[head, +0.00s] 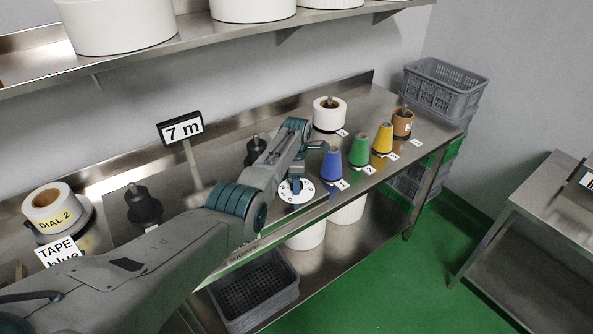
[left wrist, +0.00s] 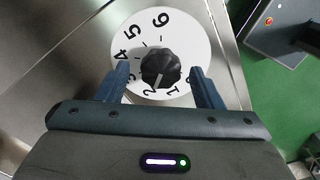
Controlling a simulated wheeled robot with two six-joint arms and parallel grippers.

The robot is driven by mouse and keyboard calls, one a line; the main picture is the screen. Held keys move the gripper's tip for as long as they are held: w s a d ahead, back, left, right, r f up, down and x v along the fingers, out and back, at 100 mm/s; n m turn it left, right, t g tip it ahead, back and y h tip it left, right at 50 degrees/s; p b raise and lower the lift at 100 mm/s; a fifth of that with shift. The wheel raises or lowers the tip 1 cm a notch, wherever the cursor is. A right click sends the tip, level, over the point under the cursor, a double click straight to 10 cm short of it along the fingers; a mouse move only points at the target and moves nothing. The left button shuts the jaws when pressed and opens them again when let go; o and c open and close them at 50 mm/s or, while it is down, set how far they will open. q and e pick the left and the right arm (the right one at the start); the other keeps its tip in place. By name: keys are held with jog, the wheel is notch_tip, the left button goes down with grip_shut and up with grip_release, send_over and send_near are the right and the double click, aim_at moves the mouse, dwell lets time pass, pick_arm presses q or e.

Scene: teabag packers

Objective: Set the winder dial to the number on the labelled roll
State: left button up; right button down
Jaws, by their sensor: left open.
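The labelled roll (head: 64,211) is white, with a yellow label reading "DIAL 2", and stands at the left of the bench. The winder dial (head: 304,195) is a white numbered disc on the bench's front part, partly hidden by my left gripper (head: 292,187). In the left wrist view, the dial (left wrist: 193,42) shows numbers around a black knob (left wrist: 160,66). A pale mark on the knob points down, near the 2 and 1; I cannot tell exactly which. My left gripper (left wrist: 163,88) is open, its fingers apart on either side of the knob. My right gripper is not in view.
A "7 m" sign (head: 181,128) stands behind my left arm. Blue (head: 331,164), green (head: 358,150), yellow (head: 382,139) and brown (head: 403,122) cones stand right of the dial. A white spool (head: 329,114) is behind them. Grey crates (head: 445,85) are stacked beyond the bench.

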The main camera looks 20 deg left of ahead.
pick_arm(q)
notch_tip(320, 180, up, 10)
jog(key=b, duration=0.2)
jog(key=shift+r+b, duration=0.25)
jog(key=shift+b, duration=0.05)
